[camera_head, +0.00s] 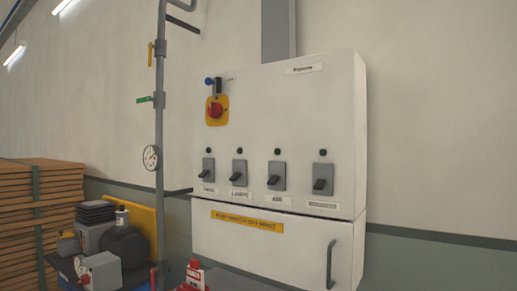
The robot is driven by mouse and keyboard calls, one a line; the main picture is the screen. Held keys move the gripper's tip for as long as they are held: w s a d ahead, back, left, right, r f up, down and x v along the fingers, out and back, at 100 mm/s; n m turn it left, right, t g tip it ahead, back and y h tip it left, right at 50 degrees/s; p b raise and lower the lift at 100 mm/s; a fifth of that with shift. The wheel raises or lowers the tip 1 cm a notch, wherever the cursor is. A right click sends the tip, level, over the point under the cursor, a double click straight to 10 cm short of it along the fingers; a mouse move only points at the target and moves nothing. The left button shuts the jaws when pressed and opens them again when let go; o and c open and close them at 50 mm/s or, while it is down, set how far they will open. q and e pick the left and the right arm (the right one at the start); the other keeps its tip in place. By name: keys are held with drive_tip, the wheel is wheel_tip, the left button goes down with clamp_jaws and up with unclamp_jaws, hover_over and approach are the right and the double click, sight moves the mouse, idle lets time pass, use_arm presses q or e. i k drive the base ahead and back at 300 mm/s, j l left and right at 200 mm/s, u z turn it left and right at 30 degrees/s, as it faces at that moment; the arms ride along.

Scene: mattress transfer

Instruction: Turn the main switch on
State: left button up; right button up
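A white electrical cabinet (250,120) hangs on the wall in the middle of the head view. The main switch (215,110) is a red rotary knob on a yellow plate at the cabinet's upper left. A small black and blue part (213,85) sits just above it. Below is a row of several smaller grey switches with black handles, such as the one at the right end (322,178), each with a label under it and a dark round indicator above. The red knob's exact setting is too small to tell. Neither gripper is in view.
A lower white door (220,245) with a yellow label and grey handle (331,265) is under the switches. A grey pipe (160,110) with a gauge (151,158) runs left of the cabinet. Stacked wooden boards (40,200) and a machine (125,245) stand lower left.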

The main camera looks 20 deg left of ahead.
sight(215, 110)
drive_tip(key=i+j+z, duration=0.1)
drive_tip(key=j, duration=2.1)
drive_tip(key=i+z, duration=0.05)
drive_tip(key=i, duration=0.05)
